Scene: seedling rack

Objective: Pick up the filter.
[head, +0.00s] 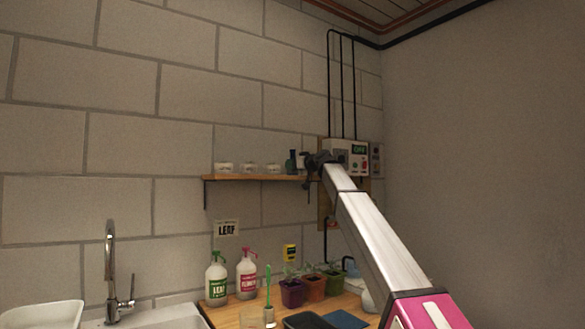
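My arm reaches up from the lower right to the right end of a wooden wall shelf (245,178). My gripper (311,163) is a small dark shape at that end, and its fingers are too small to tell open from shut. A small dark green upright item (291,161) stands on the shelf just left of my gripper, with a pale patch between them. I cannot tell for sure which thing is the filter. Whether my gripper touches or holds anything is unclear.
Several small pale jars (249,168) line the shelf. A control box (358,155) with a green display is close on the right. Below, a counter holds a green-labelled bottle (216,283), a pink-labelled bottle (246,278), potted seedlings (313,287) and a dark tray (309,321). A tap (112,270) stands left.

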